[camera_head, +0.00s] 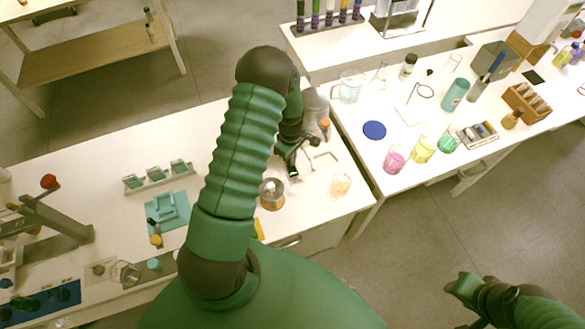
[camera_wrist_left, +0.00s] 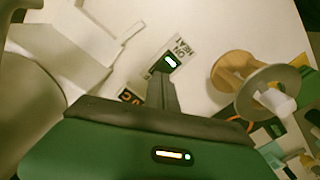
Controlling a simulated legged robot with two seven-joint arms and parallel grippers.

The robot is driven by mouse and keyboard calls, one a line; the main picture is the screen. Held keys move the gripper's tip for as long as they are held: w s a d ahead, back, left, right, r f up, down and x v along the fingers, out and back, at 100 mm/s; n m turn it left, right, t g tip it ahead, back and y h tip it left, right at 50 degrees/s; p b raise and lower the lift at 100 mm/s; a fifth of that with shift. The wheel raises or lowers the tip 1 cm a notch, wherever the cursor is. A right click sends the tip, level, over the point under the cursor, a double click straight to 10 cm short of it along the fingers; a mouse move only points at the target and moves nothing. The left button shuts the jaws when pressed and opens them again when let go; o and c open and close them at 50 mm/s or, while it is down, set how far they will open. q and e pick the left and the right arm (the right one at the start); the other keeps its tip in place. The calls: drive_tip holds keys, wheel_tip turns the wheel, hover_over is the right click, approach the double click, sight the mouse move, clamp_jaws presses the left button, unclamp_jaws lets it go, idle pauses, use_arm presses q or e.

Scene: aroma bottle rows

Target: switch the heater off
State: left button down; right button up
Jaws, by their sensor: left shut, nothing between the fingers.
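My left gripper (camera_head: 294,172) points down over the white bench, just behind a round brass-coloured item (camera_head: 272,194). In the left wrist view the left gripper (camera_wrist_left: 162,82) is shut and empty. Its fingertips are at a small dark block with a bright pale-green face (camera_wrist_left: 170,62). I cannot tell whether they touch it. A white label with dark lettering (camera_wrist_left: 182,48) lies beside it, partly covered; it seems to read "ON" and "HEAT". The heater body cannot be made out for certain. My right gripper (camera_head: 462,288) is at the lower right, over the floor, its jaws unclear.
A white blocky shape (camera_wrist_left: 65,50) is to the left.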

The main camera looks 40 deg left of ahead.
use_arm(q)
drive_tip(key=shift+f+b, duration=0.75)
drive_tip(key=shift+f, duration=0.4)
drive_tip(key=shift+r, duration=0.1)
wheel_tip(320, 180, up, 3)
drive_tip(key=p, duration=0.2)
drive_tip(key=shift+p, duration=0.3)
wheel_tip(320, 180, up, 4)
drive_tip(key=p, duration=0.3)
idle(0.3)
